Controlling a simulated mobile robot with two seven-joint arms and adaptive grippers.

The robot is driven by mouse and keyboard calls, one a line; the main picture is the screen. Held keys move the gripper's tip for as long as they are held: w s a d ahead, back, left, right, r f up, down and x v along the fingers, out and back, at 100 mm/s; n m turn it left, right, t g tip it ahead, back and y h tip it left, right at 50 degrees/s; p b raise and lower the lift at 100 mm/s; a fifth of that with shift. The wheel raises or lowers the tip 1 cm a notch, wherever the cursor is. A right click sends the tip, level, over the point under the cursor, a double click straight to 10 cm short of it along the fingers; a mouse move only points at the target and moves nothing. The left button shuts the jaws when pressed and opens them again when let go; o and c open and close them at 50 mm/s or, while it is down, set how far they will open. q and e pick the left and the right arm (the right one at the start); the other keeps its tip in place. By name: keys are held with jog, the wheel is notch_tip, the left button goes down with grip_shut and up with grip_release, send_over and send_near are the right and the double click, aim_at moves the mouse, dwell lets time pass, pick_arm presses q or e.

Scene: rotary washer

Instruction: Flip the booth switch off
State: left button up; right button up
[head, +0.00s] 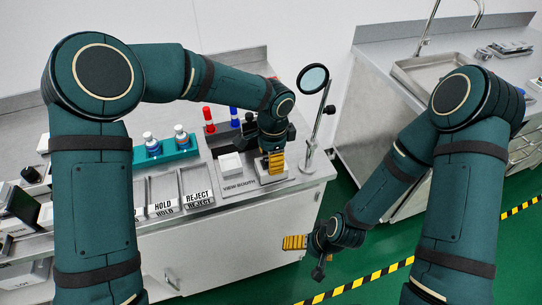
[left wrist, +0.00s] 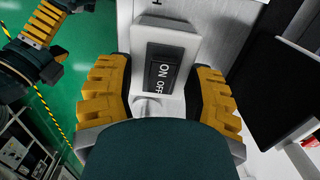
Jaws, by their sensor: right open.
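The booth switch (left wrist: 162,75) is a black rocker marked ON and OFF on a pale housing, seen in the left wrist view. My left gripper (left wrist: 158,85) is open, with one yellow-padded finger on each side of the housing; contact cannot be told. My right gripper (head: 298,243) is open and empty, out in front of the cabinet above the green floor.
A white block (head: 230,165) stands left of the left gripper. A magnifier on a stand (head: 313,79) is close on its right. HOLD and REJECT trays (head: 197,182), a teal vial rack (head: 166,151) and red and blue markers (head: 209,119) are to the left.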

pick_arm(q)
jog(key=shift+r, duration=0.1)
jog(key=shift+w+r, duration=0.15)
jog(key=shift+r, duration=0.35)
notch_tip(320, 180, up, 6)
jog(key=shift+d+r, duration=0.15)
jog(key=shift+r, duration=0.1)
dwell(0.4)
